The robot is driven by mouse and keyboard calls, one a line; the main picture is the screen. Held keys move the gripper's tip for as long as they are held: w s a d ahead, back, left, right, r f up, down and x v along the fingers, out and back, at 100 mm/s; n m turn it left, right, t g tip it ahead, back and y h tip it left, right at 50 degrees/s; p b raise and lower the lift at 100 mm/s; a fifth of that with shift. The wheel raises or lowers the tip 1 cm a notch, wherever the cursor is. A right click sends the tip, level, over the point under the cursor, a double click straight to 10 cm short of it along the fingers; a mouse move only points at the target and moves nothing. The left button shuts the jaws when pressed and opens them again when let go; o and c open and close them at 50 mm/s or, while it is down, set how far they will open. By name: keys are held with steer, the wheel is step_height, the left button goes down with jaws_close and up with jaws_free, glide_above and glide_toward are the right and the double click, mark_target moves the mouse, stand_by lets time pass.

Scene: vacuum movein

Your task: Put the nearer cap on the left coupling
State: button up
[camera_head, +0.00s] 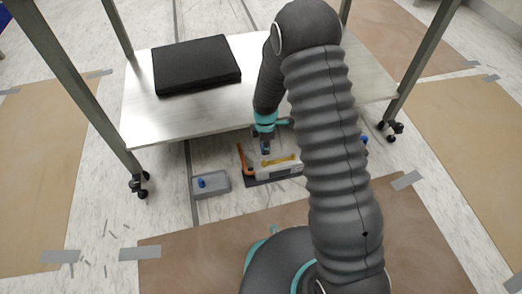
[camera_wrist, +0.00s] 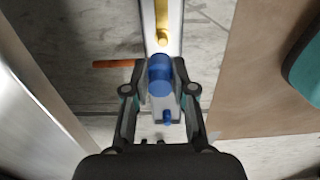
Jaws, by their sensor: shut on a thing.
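My gripper (camera_wrist: 160,75) is shut on a blue cap (camera_wrist: 160,72), a short cylinder held between the fingertips. In the head view my gripper (camera_head: 265,146) is above the left part of a white unit (camera_head: 268,174) on the floor. A yellow part (camera_head: 280,161) lies along the unit's top and also shows in the wrist view (camera_wrist: 161,22). I cannot make out the left coupling.
An orange bar (camera_head: 242,158) stands at the unit's left end. A metal shelf (camera_head: 150,118) with a black case (camera_head: 197,65) overhangs behind. A small blue thing (camera_head: 364,139) shows right of my arm. Brown board (camera_head: 190,254) covers the floor in front.

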steer(key=shift+f+b, duration=1.25)
steer(key=shift+f, duration=0.8)
steer(key=shift+s, duration=0.15)
steer(key=shift+f, duration=0.2)
steer(key=shift+f, duration=1.6)
stand_by(3.4)
steer(key=o, duration=0.8)
steer(key=shift+o, duration=0.8)
steer(key=o, duration=0.3)
steer(key=shift+d, duration=0.1)
